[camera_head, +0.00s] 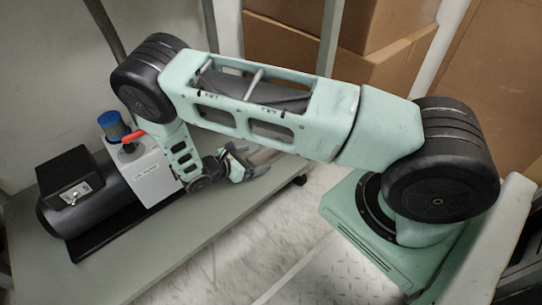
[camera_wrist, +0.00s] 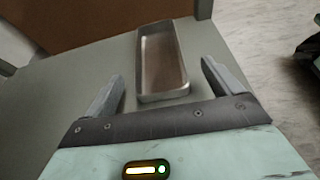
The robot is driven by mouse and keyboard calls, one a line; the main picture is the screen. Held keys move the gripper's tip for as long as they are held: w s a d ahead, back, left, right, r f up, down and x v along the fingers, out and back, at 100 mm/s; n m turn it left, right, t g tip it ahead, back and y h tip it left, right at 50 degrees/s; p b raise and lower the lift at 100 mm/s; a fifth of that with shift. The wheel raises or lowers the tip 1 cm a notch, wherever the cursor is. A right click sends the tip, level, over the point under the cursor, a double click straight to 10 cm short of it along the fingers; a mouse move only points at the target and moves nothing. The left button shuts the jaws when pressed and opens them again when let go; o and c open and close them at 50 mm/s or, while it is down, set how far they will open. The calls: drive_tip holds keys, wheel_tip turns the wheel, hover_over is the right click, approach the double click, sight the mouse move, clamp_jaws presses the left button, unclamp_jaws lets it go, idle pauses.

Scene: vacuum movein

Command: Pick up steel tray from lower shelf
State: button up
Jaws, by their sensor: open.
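The steel tray (camera_wrist: 164,62) is a shallow, narrow, open metal tray. It lies on the grey-green lower shelf (camera_wrist: 75,85), its long side running away from me in the wrist view, and looks empty. My gripper (camera_wrist: 162,72) is open, with one finger on each side of the tray's near part in the picture. Both fingers look apart from the tray; their height above the shelf is hard to tell. In the head view my gripper (camera_head: 245,163) is over the lower shelf (camera_head: 195,225), and my arm hides most or all of the tray.
A vacuum pump (camera_head: 95,200) with a black body, blue cap and red lever stands on the shelf at the left. Cardboard boxes (camera_head: 285,45) stand behind. A grey shelf post (camera_head: 331,40) rises near my arm. The shelf's front part is clear.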

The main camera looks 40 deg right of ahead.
sight(274, 152)
drive_tip(key=b+x, duration=0.4)
drive_tip(key=x, duration=0.1)
drive_tip(key=shift+w+d+f, duration=0.1)
drive_tip(key=shift+d, duration=0.45)
drive_tip(key=c, duration=1.1)
